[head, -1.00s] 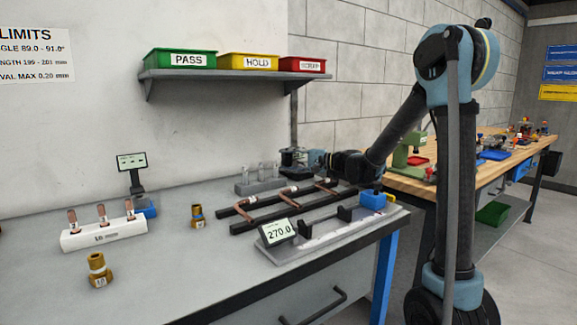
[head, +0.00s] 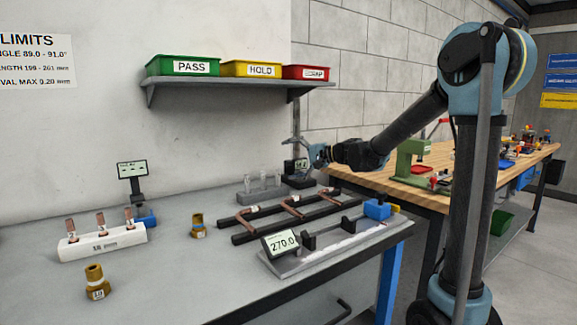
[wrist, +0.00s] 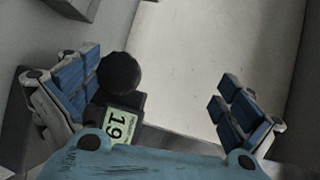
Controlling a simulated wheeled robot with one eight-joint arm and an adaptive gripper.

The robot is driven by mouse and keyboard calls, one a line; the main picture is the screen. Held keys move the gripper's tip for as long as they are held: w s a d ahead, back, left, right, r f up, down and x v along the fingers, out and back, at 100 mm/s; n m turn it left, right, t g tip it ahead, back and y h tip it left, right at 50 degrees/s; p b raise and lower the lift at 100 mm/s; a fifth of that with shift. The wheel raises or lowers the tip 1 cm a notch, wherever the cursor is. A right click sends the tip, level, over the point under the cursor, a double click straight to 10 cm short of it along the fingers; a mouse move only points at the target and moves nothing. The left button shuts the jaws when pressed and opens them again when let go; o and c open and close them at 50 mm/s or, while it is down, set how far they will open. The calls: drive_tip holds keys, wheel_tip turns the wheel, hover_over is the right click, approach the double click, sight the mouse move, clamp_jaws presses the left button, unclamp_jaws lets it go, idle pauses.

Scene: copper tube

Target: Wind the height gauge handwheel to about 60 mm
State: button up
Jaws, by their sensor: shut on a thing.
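The height gauge stands at the back right of the bench in the head view, with a thin upright post (head: 297,118), a dark base (head: 299,181) and a small display (head: 301,164). In the wrist view its display (wrist: 121,124) shows digits starting with 19; the rest is hard to read. A dark round handwheel (wrist: 120,73) sits just above that display, close to the left finger. My gripper (head: 314,151) is at the gauge, shut on the handwheel. In the wrist view the blue-padded fingers (wrist: 157,92) look well apart, and the exact contact is not clear.
A rack with copper tubes (head: 248,228) and a length fixture reading 270.0 (head: 281,243) lie in front of the gauge. A block with clear pins (head: 262,193) stands left of it. A shelf (head: 240,82) with bins hangs above. A wooden bench (head: 378,181) is right.

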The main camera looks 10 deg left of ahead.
drive_tip(key=s+r, duration=0.1)
drive_tip(key=s+d+r, duration=0.1)
drive_tip(key=s+r, duration=0.1)
drive_tip(key=shift+d, duration=0.2)
drive_tip(key=c, duration=0.4)
drive_tip(key=shift+w+d, duration=0.2)
drive_tip(key=shift+d, duration=0.05)
drive_tip(key=c, duration=0.5)
drive_tip(key=shift+s+a+r+v, duration=0.1)
drive_tip(key=shift+s+r+v, duration=0.2)
drive_tip(key=shift+v, duration=2.8)
drive_tip(key=shift+s+a+r+v, duration=0.15)
drive_tip(key=shift+r+v, duration=0.2)
drive_tip(key=shift+v, duration=2.75)
drive_tip(key=shift+s+a+r+v, duration=0.1)
drive_tip(key=shift+s+r+v, duration=0.2)
drive_tip(key=shift+v, duration=2.8)
drive_tip(key=shift+c, duration=0.2)
